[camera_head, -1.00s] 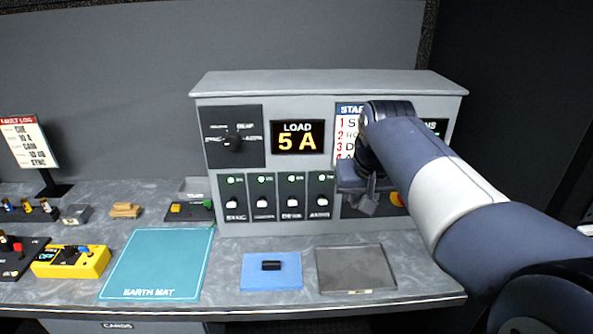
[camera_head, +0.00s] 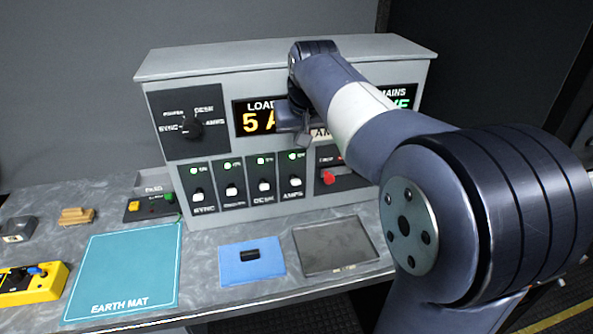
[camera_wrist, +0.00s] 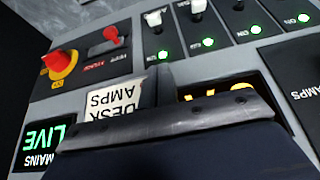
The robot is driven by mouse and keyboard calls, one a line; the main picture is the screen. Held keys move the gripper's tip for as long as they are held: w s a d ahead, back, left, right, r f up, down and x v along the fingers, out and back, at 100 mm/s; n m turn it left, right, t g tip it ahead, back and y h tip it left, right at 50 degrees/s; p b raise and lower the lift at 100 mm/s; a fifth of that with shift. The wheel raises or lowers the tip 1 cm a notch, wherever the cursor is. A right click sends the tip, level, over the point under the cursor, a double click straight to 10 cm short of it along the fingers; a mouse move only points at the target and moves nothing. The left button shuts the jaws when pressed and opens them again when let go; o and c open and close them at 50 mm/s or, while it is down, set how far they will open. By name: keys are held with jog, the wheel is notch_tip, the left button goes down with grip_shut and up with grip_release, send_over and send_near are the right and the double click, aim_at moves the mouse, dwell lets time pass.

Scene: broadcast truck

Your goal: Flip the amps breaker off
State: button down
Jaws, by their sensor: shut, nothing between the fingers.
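The amps breaker (camera_head: 296,182) is the rightmost of a row of white-levered breakers on the grey panel, labelled AMPS. Its green ON lamp is lit. It also shows in the wrist view (camera_wrist: 153,19), where the panel appears upside down. My gripper (camera_head: 303,138) is shut and empty, in front of the panel above the amps breaker and beside the load display (camera_head: 256,120), partly covering it. In the wrist view my closed fingers (camera_wrist: 158,82) point toward the breaker row and stand apart from the amps lever.
The sync (camera_head: 198,194), middle and desk (camera_head: 264,185) breakers stand left, lamps lit. A red switch (camera_head: 328,178) is just right of the amps breaker; a red knob (camera_wrist: 60,63) lies beyond. A grey tray (camera_head: 335,247) and blue pad (camera_head: 250,262) lie below.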

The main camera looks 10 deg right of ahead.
send_over(297, 181)
jog(key=w, duration=0.1)
notch_tip(297, 181, down, 7)
jog(key=shift+r, duration=0.1)
jog(key=f, duration=0.2)
jog(key=s+f, duration=0.1)
jog(key=f, duration=0.1)
jog(key=shift+p, duration=0.35)
jog(key=shift+s+f+t+b, duration=0.25)
jog(key=shift+f+t+b, duration=0.25)
jog(key=shift+b, duration=1.25)
jog(key=f+t+b, duration=0.1)
jog(key=b, duration=0.4)
jog(key=shift+s+t, duration=0.3)
jog(key=shift+s, duration=0.05)
jog(key=t+b, duration=0.1)
jog(key=b, duration=0.1)
jog(key=t+b, duration=0.1)
jog(key=b, duration=0.1)
jog(key=shift+s, duration=0.25)
jog(key=shift+r+p, duration=0.45)
jog(key=shift+r, duration=0.35)
